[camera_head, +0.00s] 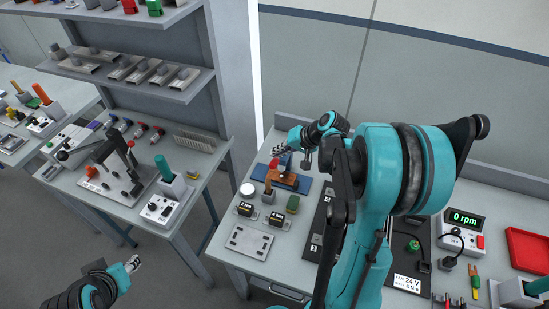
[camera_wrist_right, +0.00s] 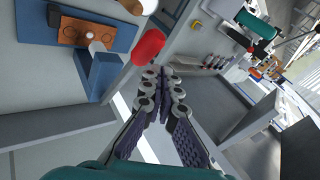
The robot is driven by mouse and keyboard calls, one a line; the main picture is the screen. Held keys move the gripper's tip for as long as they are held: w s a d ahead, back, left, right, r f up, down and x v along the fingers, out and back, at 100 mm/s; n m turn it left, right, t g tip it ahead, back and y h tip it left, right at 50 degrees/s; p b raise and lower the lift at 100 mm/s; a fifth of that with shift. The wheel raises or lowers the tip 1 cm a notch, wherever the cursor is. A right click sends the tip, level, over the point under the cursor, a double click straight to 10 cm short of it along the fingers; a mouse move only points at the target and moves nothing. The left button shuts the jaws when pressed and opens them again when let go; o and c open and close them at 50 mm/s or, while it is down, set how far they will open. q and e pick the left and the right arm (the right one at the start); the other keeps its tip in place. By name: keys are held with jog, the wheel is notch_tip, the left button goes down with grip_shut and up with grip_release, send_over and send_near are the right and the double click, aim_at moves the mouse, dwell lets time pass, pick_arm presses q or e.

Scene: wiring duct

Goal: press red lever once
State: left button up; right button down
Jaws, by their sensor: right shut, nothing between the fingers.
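The red lever (camera_head: 274,163) has a rounded red end and stands at the left of a blue base (camera_head: 301,188) with a brown board (camera_head: 284,178) on it. In the right wrist view the red end (camera_wrist_right: 148,47) lies just beyond the fingertips, near a blue block (camera_wrist_right: 103,72). My right gripper (camera_head: 281,151) is shut and empty, close to the red end; the wrist view also shows its fingers together (camera_wrist_right: 164,72). I cannot tell whether they touch the lever. My left gripper (camera_head: 134,264) is low at the left, far from the lever; its jaw state is unclear.
A white round item (camera_head: 247,189), two small black boxes (camera_head: 245,209) and a metal plate (camera_head: 250,241) are on the table in front. A green-topped part (camera_head: 292,203) sits near the blue base. My right arm hides part of the table. Another bench (camera_head: 115,212) stands left.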

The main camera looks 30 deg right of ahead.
jog(key=shift+r, duration=0.25)
jog(key=r+p, duration=0.2)
jog(key=r, duration=0.1)
jog(key=w+d+r+p, duration=0.1)
jog(key=shift+r, duration=0.3)
jog(key=shift+d, duration=0.1)
dwell(0.9)
